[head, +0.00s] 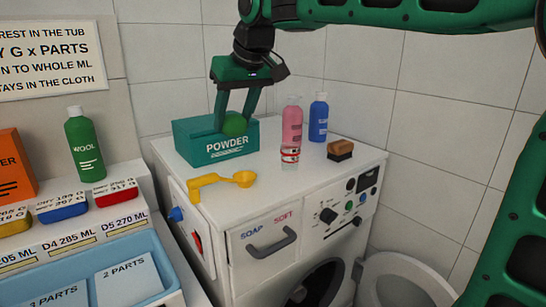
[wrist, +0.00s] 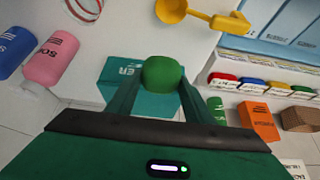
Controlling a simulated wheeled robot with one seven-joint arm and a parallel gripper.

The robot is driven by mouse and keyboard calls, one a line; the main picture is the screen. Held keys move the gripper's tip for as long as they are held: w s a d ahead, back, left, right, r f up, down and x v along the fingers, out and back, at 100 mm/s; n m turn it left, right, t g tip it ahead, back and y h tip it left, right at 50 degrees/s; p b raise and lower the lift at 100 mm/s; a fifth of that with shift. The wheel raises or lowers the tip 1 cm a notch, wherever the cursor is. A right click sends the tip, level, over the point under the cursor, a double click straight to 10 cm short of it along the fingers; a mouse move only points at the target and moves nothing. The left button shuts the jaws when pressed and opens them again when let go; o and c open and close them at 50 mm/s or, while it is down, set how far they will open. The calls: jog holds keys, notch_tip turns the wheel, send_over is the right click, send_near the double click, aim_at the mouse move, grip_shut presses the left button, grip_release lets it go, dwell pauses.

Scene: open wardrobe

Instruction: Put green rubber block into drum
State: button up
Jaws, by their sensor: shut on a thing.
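The green rubber block (head: 235,124) looks rounded and sits between the fingers of my gripper (head: 233,117), which is shut on it. In the wrist view the block (wrist: 163,76) shows between both fingertips, overlapping the teal powder box (wrist: 125,75). In the head view the block is at the top of that box (head: 190,145); I cannot tell whether it is clear of the box or touching it. The drum (head: 322,286) is the dark round opening low on the white washer's front, cut off by the frame bottom. Its round door (head: 400,280) stands open to the right.
On the washer top (head: 265,205) are a yellow scoop (head: 215,182), a pink bottle (head: 292,122), a blue bottle (head: 318,118) and a brown brush (head: 340,150). A drawer handle (head: 272,244) juts from the front. Shelves with coloured blocks and a green bottle (head: 84,145) stand left.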

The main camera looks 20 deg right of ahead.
jog(key=w+d+f, duration=0.1)
jog(key=d+f, duration=0.1)
jog(key=d, duration=0.1)
jog(key=w+d+f, duration=0.2)
jog(key=d, duration=0.1)
jog(key=w+d+f, duration=0.2)
jog(key=d+f, duration=0.1)
jog(key=d, duration=0.1)
jog(key=shift+w+d, duration=0.1)
jog(key=shift+w, duration=0.15)
jog(key=shift+f, duration=1.95)
jog(key=shift+f, duration=0.1)
jog(key=o, duration=1.1)
jog(key=shift+o, duration=0.6)
jog(key=v, duration=1.1)
jog(key=shift+s+d+r, duration=0.1)
jog(key=shift+d+r, duration=0.05)
jog(key=shift+r, duration=0.25)
jog(key=shift+x, duration=6)
